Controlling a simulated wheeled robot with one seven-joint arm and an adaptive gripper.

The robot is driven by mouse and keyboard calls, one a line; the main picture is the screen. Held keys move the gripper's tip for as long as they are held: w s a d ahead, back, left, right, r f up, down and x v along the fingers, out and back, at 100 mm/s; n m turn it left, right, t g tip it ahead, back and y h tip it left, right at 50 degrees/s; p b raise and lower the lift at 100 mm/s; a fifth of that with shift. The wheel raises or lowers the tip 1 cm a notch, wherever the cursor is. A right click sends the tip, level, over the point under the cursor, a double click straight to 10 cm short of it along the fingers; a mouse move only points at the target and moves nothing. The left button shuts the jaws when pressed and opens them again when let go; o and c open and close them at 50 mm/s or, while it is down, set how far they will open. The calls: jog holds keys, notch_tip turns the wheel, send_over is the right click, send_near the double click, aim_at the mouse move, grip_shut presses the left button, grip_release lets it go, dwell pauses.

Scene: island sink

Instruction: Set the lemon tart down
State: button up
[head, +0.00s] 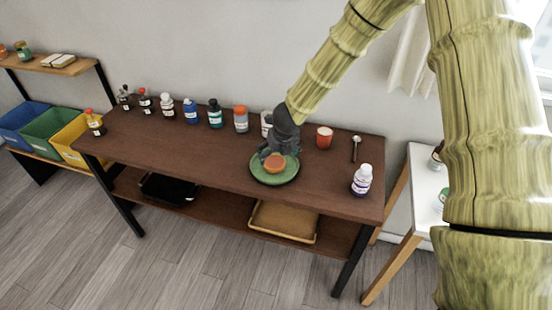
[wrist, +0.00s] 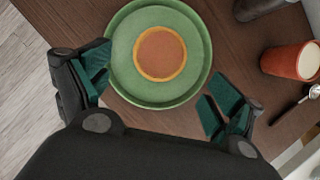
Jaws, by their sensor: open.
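The lemon tart (head: 274,163) is a small round orange-brown thing with a yellow rim. It lies in the middle of a green plate (head: 287,178) on the dark wooden table. In the wrist view the tart (wrist: 160,54) rests inside the green plate (wrist: 195,50), ahead of the fingers. My gripper (head: 272,153) is low over the back of the plate, close to the tart. In the wrist view my gripper (wrist: 158,98) has its fingers spread wide with nothing between the tips. The tart is clear of both fingers.
A red cup (head: 324,138) and a spoon (head: 355,149) lie right of the plate. A white bottle (head: 362,180) stands near the right edge. Several bottles line the table's back. The table (head: 190,155) is clear left of the plate. Trays sit on the lower shelf.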

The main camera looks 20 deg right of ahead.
jog(key=shift+v, duration=2.5)
